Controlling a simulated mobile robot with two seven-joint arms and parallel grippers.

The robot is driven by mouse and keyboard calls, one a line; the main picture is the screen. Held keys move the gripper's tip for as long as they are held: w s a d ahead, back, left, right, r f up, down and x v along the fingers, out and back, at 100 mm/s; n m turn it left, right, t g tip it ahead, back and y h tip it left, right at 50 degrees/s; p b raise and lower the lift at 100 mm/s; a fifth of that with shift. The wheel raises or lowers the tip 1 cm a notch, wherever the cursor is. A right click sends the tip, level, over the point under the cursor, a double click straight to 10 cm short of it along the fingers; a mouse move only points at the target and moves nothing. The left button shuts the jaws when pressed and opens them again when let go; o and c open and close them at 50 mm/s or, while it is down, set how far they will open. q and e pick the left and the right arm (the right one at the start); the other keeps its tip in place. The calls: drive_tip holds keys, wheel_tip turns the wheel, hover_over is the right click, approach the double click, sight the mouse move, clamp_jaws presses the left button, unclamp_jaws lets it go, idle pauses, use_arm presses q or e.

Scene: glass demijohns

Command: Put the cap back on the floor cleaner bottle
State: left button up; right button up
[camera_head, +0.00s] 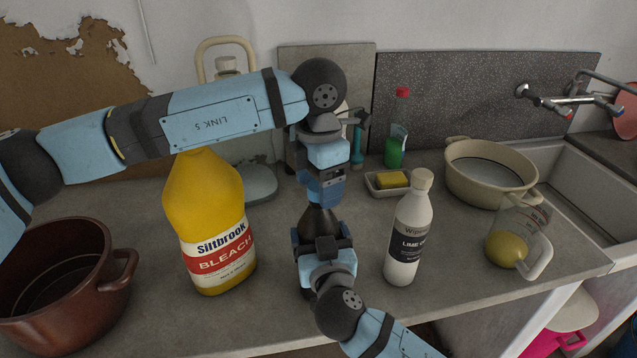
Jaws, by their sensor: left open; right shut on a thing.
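My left gripper (320,195) points down and is open, right over a dark, tapering thing (318,224) that looks like the shoulder of a bottle. My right gripper (321,246) comes from the front and is shut on this dark bottle, lower down. Its label is hidden, so I cannot tell that it is the floor cleaner. Its neck is hidden by the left gripper, so I cannot tell whether a cap is on it or between the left fingers. I see no loose cap on the counter.
A yellow bleach bottle (205,205) stands left, its top behind my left arm. A brown pot (110,265) stands front left. A white bottle (408,230), a jug (520,235), a sponge dish (378,190), a green bottle (395,150) and a basin (478,197) stand right.

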use_arm(q)
wheel_tip(320, 180, up, 12)
drive_tip(key=shift+f, duration=0.15)
idle(0.3)
use_arm(e)
drive_tip(key=o, duration=1.6)
drive_tip(key=shift+c, duration=0.2)
use_arm(q)
wheel_tip(320, 180, down, 3)
drive_tip(key=b, duration=0.2)
drive_tip(key=shift+r+b, duration=0.2)
drive_tip(key=shift+b, duration=0.1)
use_arm(e)
drive_tip(key=s+d, duration=0.2)
drive_tip(key=s, duration=1.1)
drive_tip(key=shift+s+d, duration=0.25)
drive_tip(key=shift+d, duration=0.1)
drive_tip(key=shift+f, duration=0.1)
